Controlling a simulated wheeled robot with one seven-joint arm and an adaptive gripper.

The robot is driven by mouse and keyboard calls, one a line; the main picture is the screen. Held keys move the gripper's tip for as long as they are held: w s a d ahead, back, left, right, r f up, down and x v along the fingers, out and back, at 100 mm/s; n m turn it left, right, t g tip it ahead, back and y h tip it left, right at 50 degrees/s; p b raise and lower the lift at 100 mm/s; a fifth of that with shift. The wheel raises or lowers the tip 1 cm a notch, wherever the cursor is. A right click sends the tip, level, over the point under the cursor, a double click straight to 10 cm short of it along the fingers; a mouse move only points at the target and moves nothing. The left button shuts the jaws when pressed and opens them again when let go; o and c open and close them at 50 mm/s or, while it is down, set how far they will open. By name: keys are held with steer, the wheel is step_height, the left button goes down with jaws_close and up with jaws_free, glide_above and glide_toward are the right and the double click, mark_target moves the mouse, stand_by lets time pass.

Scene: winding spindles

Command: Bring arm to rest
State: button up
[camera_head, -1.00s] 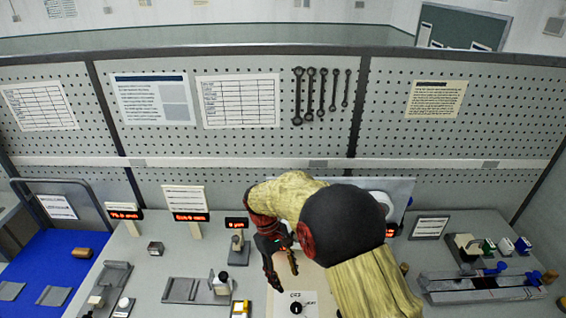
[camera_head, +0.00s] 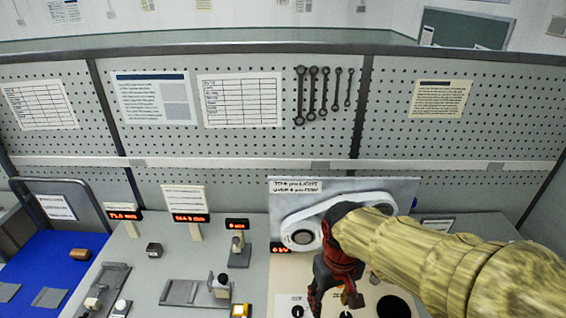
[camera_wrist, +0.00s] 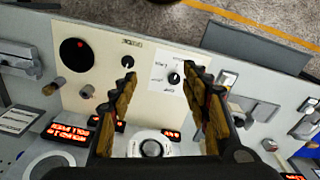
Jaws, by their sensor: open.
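My gripper (camera_head: 335,302) is low in the head view, over the cream control panel (camera_head: 283,272), with my yellow-sleeved arm reaching in from the right. In the wrist view its two fingers (camera_wrist: 164,76) stand apart with nothing between them. Past the fingertips are a small black knob on a white label (camera_wrist: 175,78) and another black knob (camera_wrist: 128,61). I cannot tell how far the tips are from the panel. The white oval housing (camera_head: 302,236) on the upright board is partly hidden behind my wrist.
A large black disc (camera_wrist: 77,52) sits on the panel. Red-lit displays (camera_head: 190,218) stand along the bench. A grey fixture (camera_head: 195,291) and a blue mat (camera_head: 50,262) lie to the left. My arm covers most of the right bench.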

steer(key=s+d+r+m+t+b, duration=0.3)
steer(key=s+d+r+t, duration=0.2)
steer(key=s+d, duration=0.3)
steer(key=shift+b+v, duration=0.35)
steer(key=shift+v, duration=0.55)
